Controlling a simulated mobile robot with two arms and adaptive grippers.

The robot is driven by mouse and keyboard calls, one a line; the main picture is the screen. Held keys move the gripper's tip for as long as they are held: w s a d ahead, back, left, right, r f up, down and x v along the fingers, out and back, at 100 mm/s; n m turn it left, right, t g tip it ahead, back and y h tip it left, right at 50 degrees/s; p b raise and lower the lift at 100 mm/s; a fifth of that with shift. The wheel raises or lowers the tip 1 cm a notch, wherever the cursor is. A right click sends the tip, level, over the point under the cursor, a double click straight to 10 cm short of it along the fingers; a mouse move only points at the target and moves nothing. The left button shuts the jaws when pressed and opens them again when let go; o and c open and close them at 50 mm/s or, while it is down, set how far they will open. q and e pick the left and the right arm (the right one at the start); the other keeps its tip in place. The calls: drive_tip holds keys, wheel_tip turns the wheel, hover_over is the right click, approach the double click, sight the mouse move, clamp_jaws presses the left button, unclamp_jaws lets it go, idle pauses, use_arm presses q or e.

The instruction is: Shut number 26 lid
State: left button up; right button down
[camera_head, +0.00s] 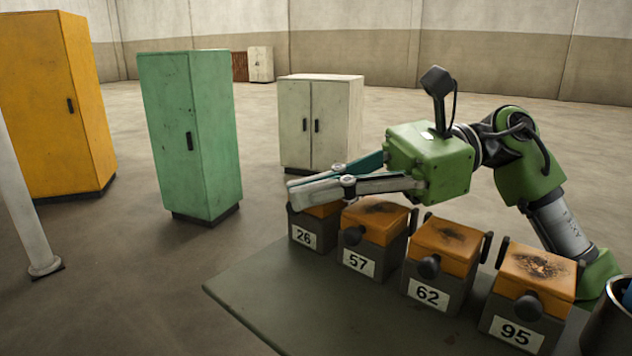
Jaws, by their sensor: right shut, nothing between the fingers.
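The number 26 box (304,236) is the leftmost of the row on the table. Its orange lid (326,210) lies down on the box, partly hidden under my right gripper. My right gripper (298,188) is shut and empty, reaching in from the right, with its fingertips over the lid's left part. I cannot tell whether the fingers touch the lid. My left gripper is not in view.
Boxes 57 (358,263), 62 (428,295) and 95 (516,331) stand to the right, orange lids down with dark scorch marks. A dark container (606,326) is at the right edge. The table (262,287) is bare left of the boxes. Cabinets stand behind.

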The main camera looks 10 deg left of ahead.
drive_tip(key=shift+f, duration=0.15)
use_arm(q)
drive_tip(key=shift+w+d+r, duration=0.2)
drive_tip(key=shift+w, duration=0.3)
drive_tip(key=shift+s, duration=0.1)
